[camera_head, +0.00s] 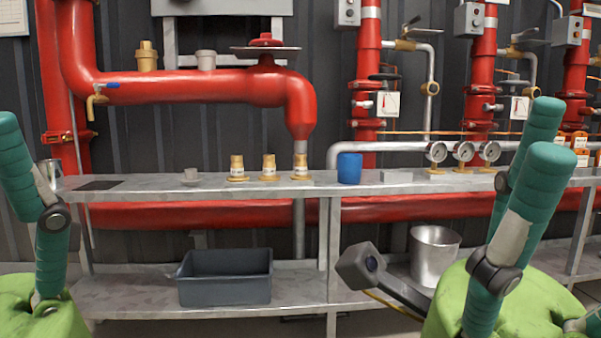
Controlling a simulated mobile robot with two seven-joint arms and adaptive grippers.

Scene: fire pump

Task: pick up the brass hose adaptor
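Three brass hose adaptors with pale labels stand upright in a row on the upper shelf of the grey metal bench: a left one (237,167), a middle one (269,167) and a right one (300,166). They stand apart from one another. A similar brass-coloured fitting (147,57) sits on top of the red pipe behind. My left arm shows at the left edge and my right arm at the right, both in front of the bench and away from the adaptors. Neither gripper can be made out in this view.
The lower shelf holds a grey bin (225,278) and a metal bucket (434,254). Red pipes (210,88) run close behind.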

